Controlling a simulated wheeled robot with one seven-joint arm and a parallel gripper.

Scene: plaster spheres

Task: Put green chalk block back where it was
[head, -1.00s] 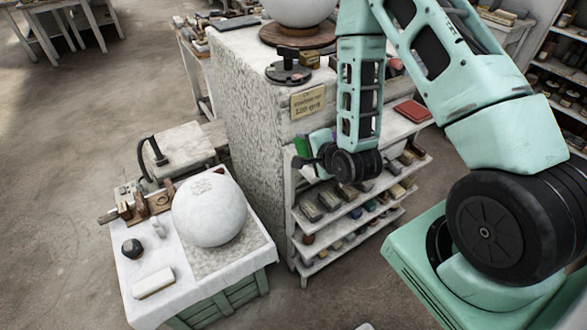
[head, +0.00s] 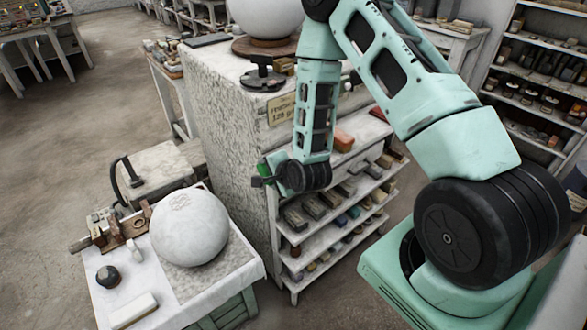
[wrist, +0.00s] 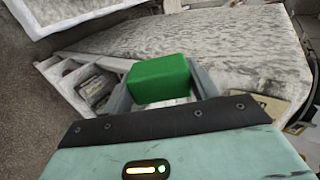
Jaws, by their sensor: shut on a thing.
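The green chalk block (wrist: 160,79) is held between the two fingers of my gripper (wrist: 158,98) in the wrist view. In the head view only a small part of the green block (head: 263,168) shows, at the left tip of my gripper (head: 262,178). My gripper is shut on it, in the air beside the speckled plaster pillar and close to the top of the shelf unit (head: 290,220). The shelves hold several dull-coloured blocks. Part of the shelf top is hidden behind my arm.
A white sphere (head: 190,228) rests on a cloth-covered crate table (head: 235,268) at lower left, with a white block (head: 133,309) and a dark round object (head: 108,276). The speckled pillar (head: 220,130) bears another sphere (head: 268,14). A reddish block (head: 343,141) lies on the shelf top.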

